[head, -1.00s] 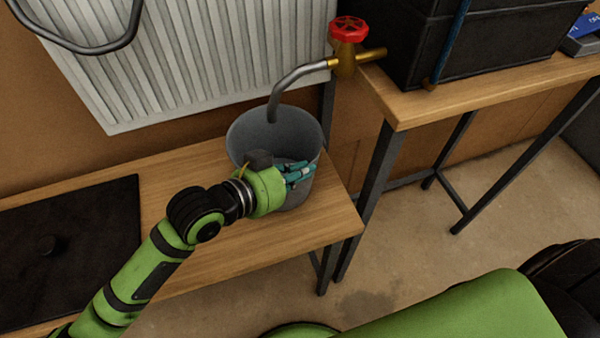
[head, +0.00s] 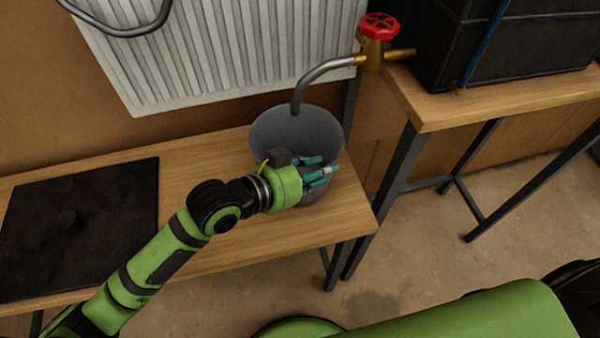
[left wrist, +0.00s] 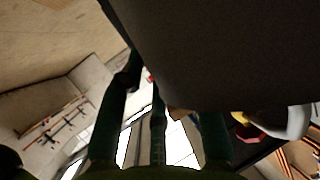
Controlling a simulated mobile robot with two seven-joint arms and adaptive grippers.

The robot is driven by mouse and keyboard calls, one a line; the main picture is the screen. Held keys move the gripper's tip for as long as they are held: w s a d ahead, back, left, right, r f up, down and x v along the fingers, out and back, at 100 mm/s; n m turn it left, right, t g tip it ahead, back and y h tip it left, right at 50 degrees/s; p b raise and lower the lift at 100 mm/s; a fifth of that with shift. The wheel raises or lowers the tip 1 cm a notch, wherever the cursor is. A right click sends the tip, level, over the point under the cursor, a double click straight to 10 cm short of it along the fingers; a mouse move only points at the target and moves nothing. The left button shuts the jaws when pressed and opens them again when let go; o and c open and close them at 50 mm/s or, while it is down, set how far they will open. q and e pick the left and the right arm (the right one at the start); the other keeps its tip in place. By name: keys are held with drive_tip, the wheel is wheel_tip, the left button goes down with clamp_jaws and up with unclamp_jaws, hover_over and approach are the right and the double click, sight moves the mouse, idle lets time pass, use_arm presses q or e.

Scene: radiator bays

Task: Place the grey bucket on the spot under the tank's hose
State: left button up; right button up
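The grey bucket (head: 290,130) stands upright, as far as I can tell, at the right end of the low wooden bench. The grey bent hose (head: 322,72) runs from a brass valve with a red handwheel (head: 379,25), and its open end hangs over the bucket's mouth. My left gripper (head: 325,172) is at the bucket's near side, its teal fingers against or close to the wall near the rim. In the left wrist view the dark bucket wall (left wrist: 220,50) fills the upper right; the finger grip is unclear. The bucket's base is partly hidden. My right gripper is out of view.
The black tank (head: 440,50) stands on a taller wooden table (head: 480,105) with dark metal legs. A white radiator (head: 200,50) hangs behind the bench (head: 200,165). A black plate with a knob (head: 110,220) lies on the bench's left. Bare bench lies between plate and bucket.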

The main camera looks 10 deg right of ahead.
use_arm(q)
drive_tip(key=b+v, duration=0.1)
drive_tip(key=v, duration=1)
drive_tip(key=shift+s+a, duration=0.2)
drive_tip(key=shift+a, duration=0.1)
